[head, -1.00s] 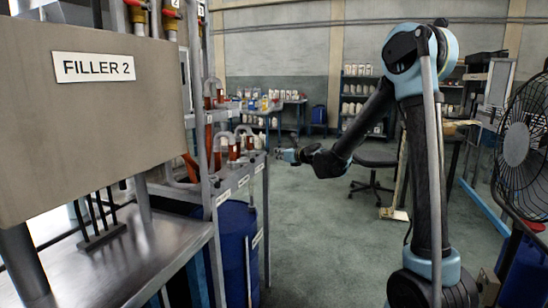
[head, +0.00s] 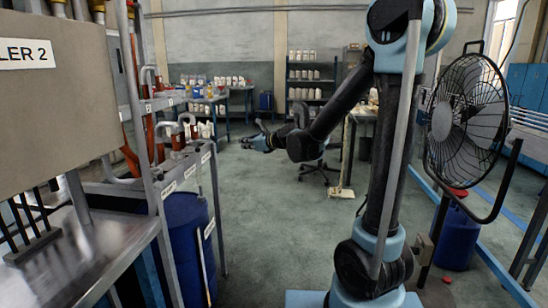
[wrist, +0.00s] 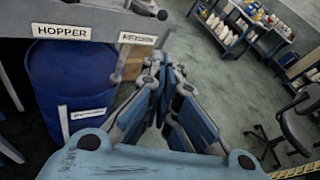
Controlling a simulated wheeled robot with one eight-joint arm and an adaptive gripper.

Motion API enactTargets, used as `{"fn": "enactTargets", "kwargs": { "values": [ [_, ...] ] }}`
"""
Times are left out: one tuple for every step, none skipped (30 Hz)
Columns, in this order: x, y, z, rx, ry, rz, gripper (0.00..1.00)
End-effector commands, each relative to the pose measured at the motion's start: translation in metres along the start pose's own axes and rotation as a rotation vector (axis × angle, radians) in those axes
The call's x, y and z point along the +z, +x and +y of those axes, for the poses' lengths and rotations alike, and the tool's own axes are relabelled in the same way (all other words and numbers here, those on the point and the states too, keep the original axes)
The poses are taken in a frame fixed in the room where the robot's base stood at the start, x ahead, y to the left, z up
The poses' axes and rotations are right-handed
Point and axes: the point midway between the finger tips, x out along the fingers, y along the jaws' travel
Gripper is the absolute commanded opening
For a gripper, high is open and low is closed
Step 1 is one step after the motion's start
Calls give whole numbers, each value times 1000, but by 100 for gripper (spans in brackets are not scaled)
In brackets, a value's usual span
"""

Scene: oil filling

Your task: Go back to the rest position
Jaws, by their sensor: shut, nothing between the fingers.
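My gripper (head: 266,141) is at the end of my arm in the head view, held out in the air to the left of my upright arm link. In the wrist view my gripper (wrist: 160,92) shows its blue-grey fingers drawn together with nothing between them. It is over the open floor, to the right of a blue barrel (wrist: 72,88) and apart from it. A label reading HOPPER (wrist: 62,32) is on the bench edge above the barrel.
The filling bench (head: 175,188) with the FILLER 2 cabinet (head: 50,110) stands at left. A black fan (head: 468,110) and a blue drum (head: 455,238) are at right. Shelves of bottles (head: 312,80) and an office chair (head: 318,168) are behind. The green floor (head: 262,235) between is clear.

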Motion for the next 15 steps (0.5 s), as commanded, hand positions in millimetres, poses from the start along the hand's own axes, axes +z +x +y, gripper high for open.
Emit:
{"fn": "enactTargets", "kwargs": {
  "values": [
    [-5,-16,-1,5,-77,26,0],
    [-9,-24,-1,11,-133,45,0],
    [-14,-35,0,22,-207,69,0],
    [-18,-44,0,31,-261,88,0],
    [-23,-53,1,40,-315,106,0],
    [-29,-64,2,55,-386,131,0],
    [-34,-73,3,66,-439,150,0],
    [-39,-82,4,79,-492,169,0],
    [-46,-94,5,97,-560,194,0],
    [-51,-102,6,111,-611,213,0],
    [-57,-112,8,126,-662,232,0],
    [-65,-124,10,149,-727,258,0],
    [-71,-132,11,166,-776,277,0],
    [-77,-142,13,185,-824,295,0],
    [-85,-154,15,211,-887,320,0]
  ]
}}
